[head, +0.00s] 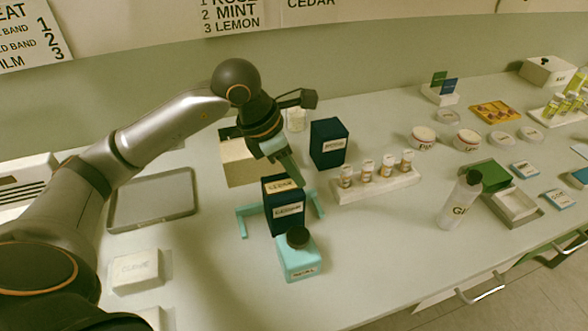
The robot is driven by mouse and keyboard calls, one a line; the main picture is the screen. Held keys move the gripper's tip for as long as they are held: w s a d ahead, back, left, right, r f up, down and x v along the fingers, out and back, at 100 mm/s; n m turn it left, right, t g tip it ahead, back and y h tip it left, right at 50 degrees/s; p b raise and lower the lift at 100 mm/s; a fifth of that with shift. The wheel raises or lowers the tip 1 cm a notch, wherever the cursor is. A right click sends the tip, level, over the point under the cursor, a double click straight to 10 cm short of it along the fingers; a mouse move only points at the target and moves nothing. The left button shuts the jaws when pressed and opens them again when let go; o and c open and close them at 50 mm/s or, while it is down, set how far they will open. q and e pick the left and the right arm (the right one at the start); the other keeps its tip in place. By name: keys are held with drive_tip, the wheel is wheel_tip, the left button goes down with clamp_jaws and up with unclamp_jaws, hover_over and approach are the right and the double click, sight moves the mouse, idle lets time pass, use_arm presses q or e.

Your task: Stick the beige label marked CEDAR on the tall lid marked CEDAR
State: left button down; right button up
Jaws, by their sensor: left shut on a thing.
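A tall dark navy lid (270,217) stands upright in a teal holder (241,222) near the middle of the counter. A beige label (280,187) with small dark lettering shows at its upper front; the word is too small to read surely. A second pale marking (289,210) shows lower on the front. My left gripper (293,173) is at the upper right of the lid, shut on what appears to be the upper beige label. Its fingertips partly hide the lid's top. I cannot tell whether that label touches the lid. My right gripper is not in view.
A teal bottle with a black cap (299,257) stands just in front of the lid. Another navy box (328,143) and a white rack of small bottles (376,186) stand to the right. A grey tray (152,200) lies left. Counter is clear at front centre-right.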

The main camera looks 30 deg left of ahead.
use_arm(q)
drive_tip(key=shift+s+f, duration=0.1)
drive_tip(key=shift+f, duration=0.1)
drive_tip(key=c, duration=0.6)
unclamp_jaws()
drive_tip(key=shift+c, duration=0.2)
drive_tip(key=shift+r, duration=0.15)
wheel_tip(320, 180, up, 8)
drive_tip(key=p, duration=0.5)
drive_tip(key=shift+p, duration=0.4)
